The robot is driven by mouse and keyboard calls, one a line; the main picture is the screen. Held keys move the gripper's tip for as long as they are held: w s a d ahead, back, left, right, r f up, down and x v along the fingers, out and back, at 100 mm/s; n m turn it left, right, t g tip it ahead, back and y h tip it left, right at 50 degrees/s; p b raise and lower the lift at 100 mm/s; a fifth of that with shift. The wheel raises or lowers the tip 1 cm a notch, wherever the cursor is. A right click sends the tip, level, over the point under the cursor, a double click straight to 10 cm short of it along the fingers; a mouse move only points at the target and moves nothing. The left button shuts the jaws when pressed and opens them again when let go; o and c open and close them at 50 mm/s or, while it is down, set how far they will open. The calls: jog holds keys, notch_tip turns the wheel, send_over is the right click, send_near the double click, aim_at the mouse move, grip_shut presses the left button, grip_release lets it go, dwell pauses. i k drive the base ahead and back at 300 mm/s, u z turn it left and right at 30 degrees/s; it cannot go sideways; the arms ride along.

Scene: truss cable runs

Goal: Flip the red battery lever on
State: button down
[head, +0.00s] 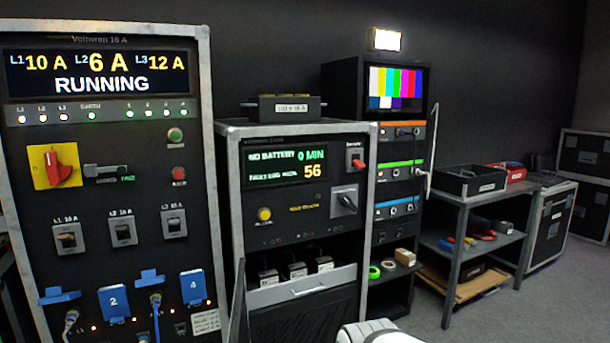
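The red battery lever (357,161) is a small red handle on a pale plate, at the upper right of the front panel of the middle cabinet (300,219). The small label above it is too blurred to read surely. The lever's red end hangs toward the lower part of its plate. The cabinet's display (286,165) reads "NO BATTERY 0 MIN" in green, with a yellow 56 below. A white rounded part of my arm shows at the bottom edge, low and in front of this cabinet. My gripper is not in view.
A grey rotary switch (345,202) and a yellow button (264,214) share the panel. An open battery drawer (305,289) sticks out below. The left cabinet (100,142) reads "RUNNING" and has a red rotary switch (58,166). A shelf table (455,195) stands right; floor before it is clear.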

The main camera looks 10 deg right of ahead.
aim_at(357, 163)
jog(key=k, duration=1.2)
jog(key=z, duration=0.8)
jog(key=i, duration=2.1)
jog(key=u, duration=0.55)
jog(key=k, duration=0.9)
jog(key=u, duration=0.2)
jog(key=i, duration=0.55)
